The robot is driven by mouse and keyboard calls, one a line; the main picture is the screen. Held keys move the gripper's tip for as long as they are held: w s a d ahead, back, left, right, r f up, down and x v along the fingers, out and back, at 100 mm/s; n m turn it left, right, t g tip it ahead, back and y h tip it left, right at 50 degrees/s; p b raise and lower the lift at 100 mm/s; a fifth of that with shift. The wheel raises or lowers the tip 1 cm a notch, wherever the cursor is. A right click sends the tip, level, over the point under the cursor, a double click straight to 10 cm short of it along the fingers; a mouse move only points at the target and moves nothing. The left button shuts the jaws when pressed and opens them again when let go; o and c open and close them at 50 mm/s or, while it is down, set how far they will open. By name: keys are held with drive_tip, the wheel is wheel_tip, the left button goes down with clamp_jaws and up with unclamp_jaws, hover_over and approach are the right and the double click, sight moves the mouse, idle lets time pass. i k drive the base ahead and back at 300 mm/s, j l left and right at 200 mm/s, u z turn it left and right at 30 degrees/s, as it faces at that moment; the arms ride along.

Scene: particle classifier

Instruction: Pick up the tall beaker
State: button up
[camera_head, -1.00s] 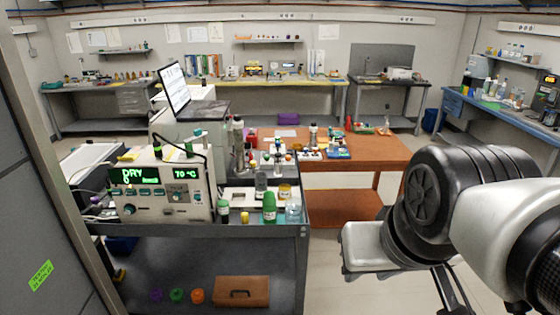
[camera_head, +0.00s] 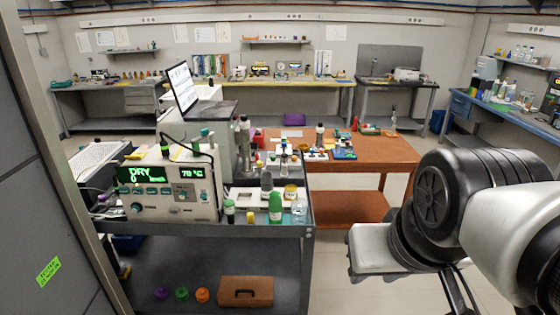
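A small clear glass vessel (camera_head: 299,208) stands at the front right corner of the dark cart, beside a green-capped bottle; it may be the tall beaker, but I cannot tell for sure at this size. My arm comes in from the right, with a pale block (camera_head: 376,248) at its near end over the floor, to the right of the cart and apart from it. My gripper's fingertips cannot be made out, and nothing is seen held.
The dark cart (camera_head: 220,229) carries an instrument with a green display (camera_head: 165,190), bottles and a laptop (camera_head: 182,88). A brown case (camera_head: 246,291) lies on its lower shelf. An orange-brown table (camera_head: 375,152) stands behind. Floor is clear right of the cart.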

sight(299, 205)
drive_tip(key=i+l+u, duration=0.75)
drive_tip(key=i, duration=0.15)
drive_tip(key=i+l+u, duration=0.35)
